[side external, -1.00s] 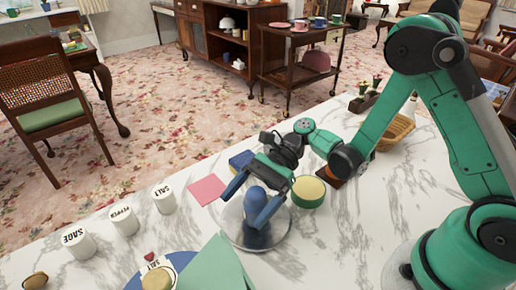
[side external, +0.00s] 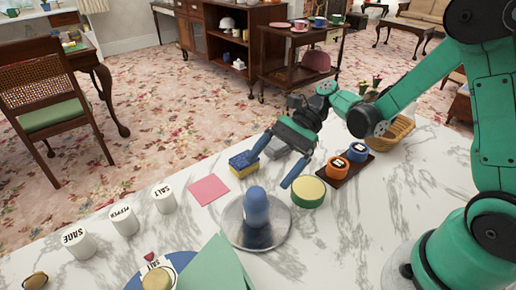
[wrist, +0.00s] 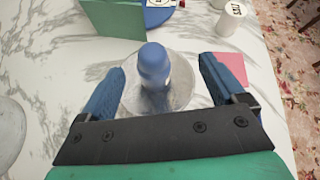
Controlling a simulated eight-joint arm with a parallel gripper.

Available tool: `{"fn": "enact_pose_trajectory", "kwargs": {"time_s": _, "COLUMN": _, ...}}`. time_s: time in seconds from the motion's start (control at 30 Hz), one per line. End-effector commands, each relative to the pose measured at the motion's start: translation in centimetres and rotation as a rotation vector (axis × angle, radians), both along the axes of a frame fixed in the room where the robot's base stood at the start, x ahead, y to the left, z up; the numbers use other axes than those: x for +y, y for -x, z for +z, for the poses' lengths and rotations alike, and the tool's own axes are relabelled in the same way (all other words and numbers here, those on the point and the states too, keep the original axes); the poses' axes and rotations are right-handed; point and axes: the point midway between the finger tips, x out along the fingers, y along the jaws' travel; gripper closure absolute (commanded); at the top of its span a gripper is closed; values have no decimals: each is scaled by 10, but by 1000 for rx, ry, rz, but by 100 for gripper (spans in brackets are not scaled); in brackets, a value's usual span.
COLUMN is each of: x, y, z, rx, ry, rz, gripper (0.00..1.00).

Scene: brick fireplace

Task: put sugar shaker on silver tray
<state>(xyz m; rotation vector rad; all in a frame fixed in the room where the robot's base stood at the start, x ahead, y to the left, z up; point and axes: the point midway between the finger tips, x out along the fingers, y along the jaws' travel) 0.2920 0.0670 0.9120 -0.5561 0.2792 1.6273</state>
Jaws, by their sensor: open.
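The blue sugar shaker (side external: 256,207) stands upright on the round silver tray (side external: 282,222), near its middle. In the wrist view the shaker (wrist: 154,68) also stands on the tray (wrist: 184,92), between and beyond my blue fingers. My gripper (side external: 263,174) is open and empty, with its fingers spread apart. It is above and behind the shaker, clear of it in the side view. The shaker's lower part is partly hidden in the wrist view.
Pink card (side external: 209,190), blue-yellow sponge (side external: 243,163) and green round tin (side external: 308,192) lie around the tray. White canisters (side external: 124,219) stand left. A dark holder with orange and blue jars (side external: 345,166) and a wicker basket (side external: 397,132) are right. A green panel (side external: 215,265) stands in front.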

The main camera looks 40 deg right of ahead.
Motion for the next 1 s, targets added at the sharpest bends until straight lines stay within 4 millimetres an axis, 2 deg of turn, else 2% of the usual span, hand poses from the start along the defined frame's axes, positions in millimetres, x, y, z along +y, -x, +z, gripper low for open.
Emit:
{"fn": "enact_pose_trajectory", "kwargs": {"time_s": 0.13, "x": -1, "y": 2, "z": 14, "rx": -277, "ry": 238, "rz": 68, "gripper": 10}}
{"fn": "enact_pose_trajectory", "kwargs": {"time_s": 0.27, "x": -13, "y": 10, "z": 23, "rx": -552, "ry": 490, "rz": 206, "gripper": 10}}
{"fn": "enact_pose_trajectory", "kwargs": {"time_s": 0.5, "x": -46, "y": 28, "z": 40, "rx": -1006, "ry": 949, "rz": 613, "gripper": 10}}
{"fn": "enact_pose_trajectory", "kwargs": {"time_s": 0.73, "x": -64, "y": 35, "z": 51, "rx": -1218, "ry": 1194, "rz": 912, "gripper": 10}}
{"fn": "enact_pose_trajectory", "kwargs": {"time_s": 1.0, "x": -67, "y": 35, "z": 53, "rx": -1245, "ry": 1229, "rz": 962, "gripper": 10}}
